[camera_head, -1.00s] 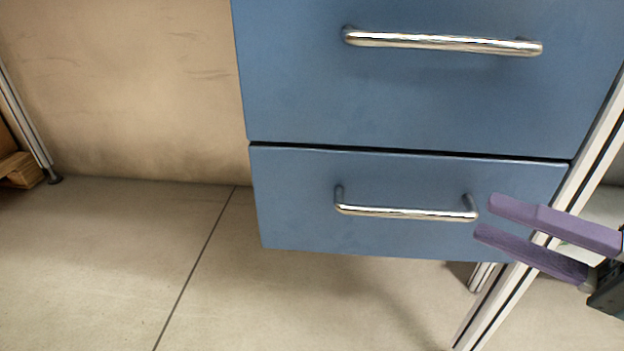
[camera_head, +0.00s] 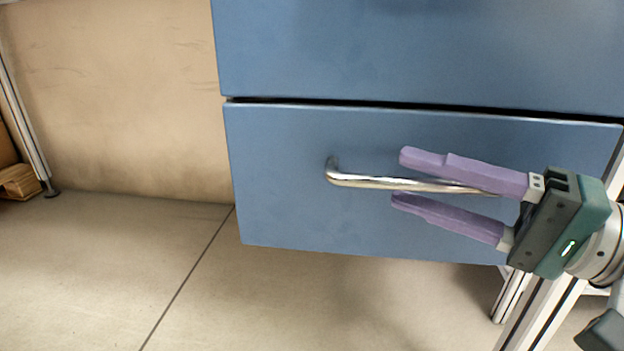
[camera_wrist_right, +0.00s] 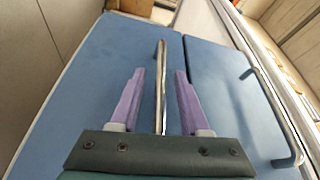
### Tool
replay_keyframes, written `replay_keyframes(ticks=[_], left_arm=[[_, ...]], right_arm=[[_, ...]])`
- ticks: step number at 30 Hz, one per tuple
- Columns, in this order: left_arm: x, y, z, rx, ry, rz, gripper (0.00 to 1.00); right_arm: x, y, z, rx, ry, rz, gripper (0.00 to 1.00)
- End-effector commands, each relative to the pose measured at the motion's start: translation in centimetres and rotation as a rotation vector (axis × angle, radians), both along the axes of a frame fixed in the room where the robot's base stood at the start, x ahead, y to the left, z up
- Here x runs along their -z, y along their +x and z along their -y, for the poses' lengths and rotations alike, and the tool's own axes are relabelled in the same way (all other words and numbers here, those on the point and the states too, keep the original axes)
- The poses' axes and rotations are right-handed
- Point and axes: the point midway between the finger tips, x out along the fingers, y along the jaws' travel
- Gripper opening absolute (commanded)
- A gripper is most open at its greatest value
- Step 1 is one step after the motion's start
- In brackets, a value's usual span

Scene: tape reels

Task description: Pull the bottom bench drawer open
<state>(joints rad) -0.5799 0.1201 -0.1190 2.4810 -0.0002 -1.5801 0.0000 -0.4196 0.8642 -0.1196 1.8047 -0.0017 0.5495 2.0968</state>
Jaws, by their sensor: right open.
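The bottom bench drawer (camera_head: 290,215) has a blue front and looks closed, its face about level with the drawer above. Its bar handle (camera_head: 375,182) is shiny metal and runs nearly level. My right gripper (camera_head: 397,178) is open, with purple fingers above and below the handle's right part. The handle's right end is hidden by the gripper. In the right wrist view the handle (camera_wrist_right: 160,85) runs between the two open fingers (camera_wrist_right: 157,75), with a gap on both sides. My left gripper is not in view.
The upper blue drawer (camera_head: 400,50) sits just above, with a thin dark gap between; its handle (camera_wrist_right: 275,115) shows in the right wrist view. A metal bench leg (camera_head: 510,295) stands at the right. The floor (camera_head: 120,270) at front left is clear.

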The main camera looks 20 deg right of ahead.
Motion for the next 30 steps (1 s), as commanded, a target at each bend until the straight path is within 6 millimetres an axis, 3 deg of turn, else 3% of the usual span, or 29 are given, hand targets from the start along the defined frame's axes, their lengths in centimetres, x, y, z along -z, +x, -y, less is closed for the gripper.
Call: replay_keyframes(ticks=[9, 21, 30], left_arm=[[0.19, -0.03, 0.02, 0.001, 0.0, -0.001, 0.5], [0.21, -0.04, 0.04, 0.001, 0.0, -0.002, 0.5], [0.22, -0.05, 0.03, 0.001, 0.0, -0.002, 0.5]], right_arm=[[-0.11, 0.34, -0.24, 0.001, 0.001, 0.0, 0.46], [-0.09, 0.31, -0.23, 0.001, 0.0, 0.0, 0.01], [-0.09, 0.31, -0.23, 0.0, 0.0, 0.0, 0.0]])
